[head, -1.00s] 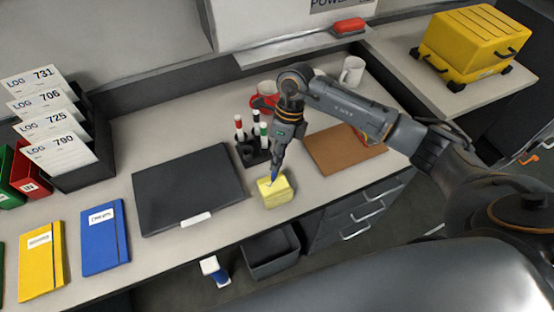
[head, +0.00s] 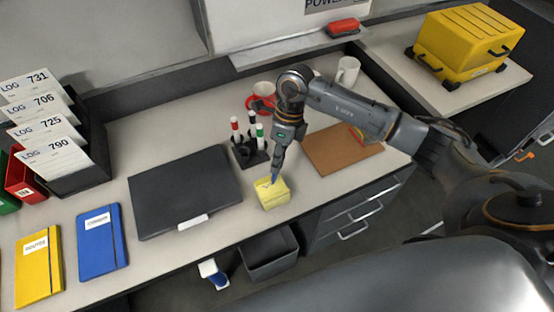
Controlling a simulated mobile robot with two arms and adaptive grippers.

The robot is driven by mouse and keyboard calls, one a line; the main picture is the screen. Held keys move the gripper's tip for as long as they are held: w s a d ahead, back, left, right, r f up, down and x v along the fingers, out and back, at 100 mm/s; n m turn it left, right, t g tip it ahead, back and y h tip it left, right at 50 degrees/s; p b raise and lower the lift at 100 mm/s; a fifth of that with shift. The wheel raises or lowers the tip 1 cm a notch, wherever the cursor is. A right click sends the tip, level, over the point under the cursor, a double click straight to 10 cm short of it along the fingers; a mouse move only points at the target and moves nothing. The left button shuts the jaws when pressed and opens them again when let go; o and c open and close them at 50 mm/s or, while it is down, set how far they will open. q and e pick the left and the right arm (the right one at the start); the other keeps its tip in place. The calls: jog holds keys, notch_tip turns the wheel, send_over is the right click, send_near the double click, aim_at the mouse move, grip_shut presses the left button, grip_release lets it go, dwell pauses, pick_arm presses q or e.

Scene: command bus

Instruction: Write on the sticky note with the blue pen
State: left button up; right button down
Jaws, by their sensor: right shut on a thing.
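The yellow sticky note pad (head: 272,196) lies on the desk near its front edge, right of the black laptop-like folder. My right gripper (head: 277,165) points down above the pad and is shut on the blue pen (head: 274,179). The pen's lower end is at the top of the pad, and small dark marks show on the pad's top near it. Whether the tip touches the paper is too small to tell. The gripper hides most of the pen. My left gripper is not in view.
A black folder (head: 184,192) lies left of the pad. A marker holder (head: 250,152) with several markers stands behind it. A brown clipboard (head: 343,149) lies to the right. An open bin (head: 268,255) is below the desk edge.

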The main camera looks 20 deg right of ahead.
jog(key=shift+s+d, duration=0.2)
jog(key=shift+d, duration=0.05)
jog(key=shift+w+d, duration=0.1)
dwell(0.3)
jog(key=shift+w+d+b, duration=0.15)
jog(key=shift+b, duration=0.25)
jog(key=shift+w+d+b, duration=0.3)
jog(key=shift+b, duration=0.05)
dwell(0.4)
jog(key=shift+r+p, duration=1.9)
jog(key=shift+r, duration=1.4)
